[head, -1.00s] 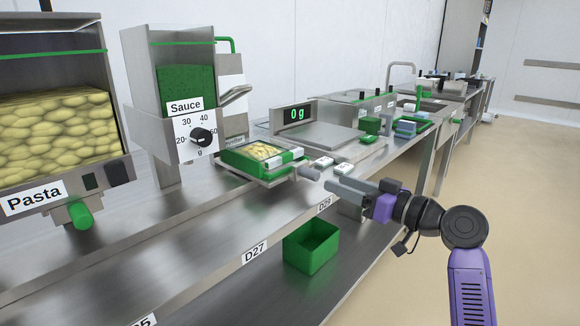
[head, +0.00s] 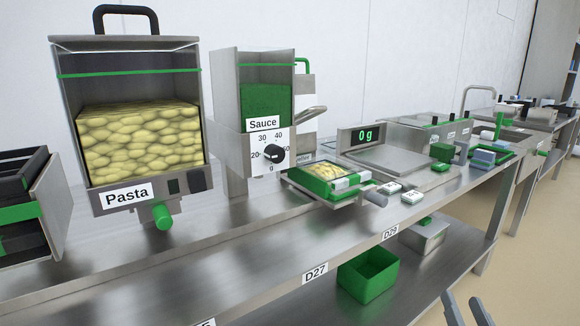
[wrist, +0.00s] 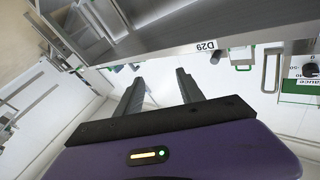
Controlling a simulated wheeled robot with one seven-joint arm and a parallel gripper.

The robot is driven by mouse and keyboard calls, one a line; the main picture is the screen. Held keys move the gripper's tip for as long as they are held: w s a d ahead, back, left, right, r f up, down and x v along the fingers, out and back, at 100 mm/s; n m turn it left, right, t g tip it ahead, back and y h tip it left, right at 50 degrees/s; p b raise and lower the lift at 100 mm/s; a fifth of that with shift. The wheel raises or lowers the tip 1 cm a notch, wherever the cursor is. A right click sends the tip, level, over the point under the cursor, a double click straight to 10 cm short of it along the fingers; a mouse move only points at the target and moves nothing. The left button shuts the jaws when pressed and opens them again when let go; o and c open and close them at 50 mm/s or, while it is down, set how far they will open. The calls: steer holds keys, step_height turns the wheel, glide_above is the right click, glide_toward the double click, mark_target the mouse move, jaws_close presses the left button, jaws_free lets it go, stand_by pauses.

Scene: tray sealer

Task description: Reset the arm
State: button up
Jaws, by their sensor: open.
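My gripper (head: 467,308) shows only its two grey fingertips at the bottom right edge of the head view; the rest of my arm is out of that picture. In the wrist view my gripper (wrist: 157,82) has its two fingers apart with nothing between them. It is clear of the counter, in front of its edge near the D29 label (wrist: 206,46).
The steel counter (head: 240,270) holds a pasta dispenser (head: 190,60), a sauce dispenser (head: 222,115), a filled green tray (head: 320,186) in the sealer and a scale (head: 385,160) reading 0 g. A green bin (head: 368,275) sits on the lower shelf. Floor at right is free.

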steer(key=s+a+f+n+g+y, duration=0.1)
steer(key=s+a+f+n+g, duration=0.2)
steer(key=s, duration=1)
steer(key=s+a+f+y, duration=0.1)
steer(key=s+a+f, duration=0.3)
steer(key=s, duration=0.9)
steer(key=s+a+f+n+g+y, duration=0.15)
steer(key=s+a, duration=0.35)
steer(key=s, duration=0.8)
step_height(320, 180, up, 30)
steer(key=p, duration=3.1)
steer(key=shift+w+h+p, duration=0.3)
steer(key=shift+w+h, duration=0.05)
steer(key=shift+w, duration=0.1)
